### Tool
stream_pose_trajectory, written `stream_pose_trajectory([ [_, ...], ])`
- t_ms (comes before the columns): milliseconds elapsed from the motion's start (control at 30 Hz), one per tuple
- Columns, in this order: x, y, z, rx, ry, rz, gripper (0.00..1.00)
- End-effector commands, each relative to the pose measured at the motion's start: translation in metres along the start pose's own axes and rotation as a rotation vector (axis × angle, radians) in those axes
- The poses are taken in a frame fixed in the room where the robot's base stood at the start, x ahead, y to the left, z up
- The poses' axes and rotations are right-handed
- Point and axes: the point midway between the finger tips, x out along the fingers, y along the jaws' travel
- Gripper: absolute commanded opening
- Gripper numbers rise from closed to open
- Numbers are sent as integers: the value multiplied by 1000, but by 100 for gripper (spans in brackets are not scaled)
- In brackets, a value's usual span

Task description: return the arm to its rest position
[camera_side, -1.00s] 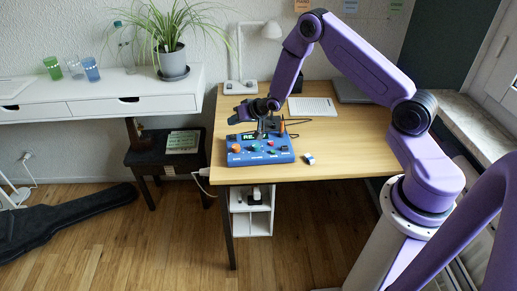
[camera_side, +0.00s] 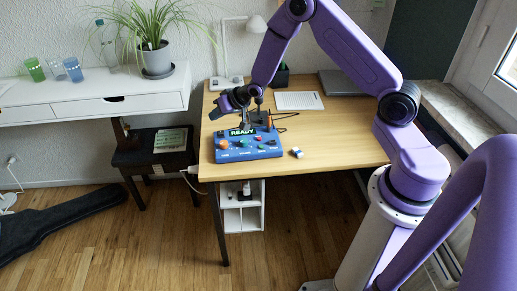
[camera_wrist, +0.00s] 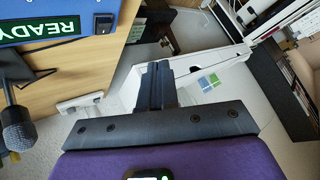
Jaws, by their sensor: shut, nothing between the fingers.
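My purple arm reaches over the wooden desk (camera_side: 340,150) in the side view. Its dark gripper (camera_side: 217,111) is above the back left of a blue control box (camera_side: 248,148) and points to the left. In the wrist view my gripper's two dark fingers (camera_wrist: 157,86) are together, with nothing between them. The blue box, with a lit READY display (camera_wrist: 42,30), fills the upper left corner of that view, apart from the fingers.
A dark microphone (camera_wrist: 17,128) stands beside the box. A small blue and white block (camera_side: 297,152) lies right of the box. The desk's right part is clear.

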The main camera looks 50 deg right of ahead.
Motion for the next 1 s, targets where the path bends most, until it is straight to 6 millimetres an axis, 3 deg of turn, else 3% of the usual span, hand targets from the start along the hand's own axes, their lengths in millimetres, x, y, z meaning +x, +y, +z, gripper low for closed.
stream_pose_trajectory([
  [33,-13,-23,3,-51,-30,-8,0],
  [200,-68,-84,33,-242,-173,-12,0],
  [333,-118,-118,62,-391,-280,-23,0],
  [500,-191,-144,105,-594,-422,-46,0],
  [733,-294,-142,162,-879,-611,-97,0],
  [900,-359,-119,196,-1076,-738,-138,0],
  [1000,-384,-104,208,-1161,-794,-155,0],
])
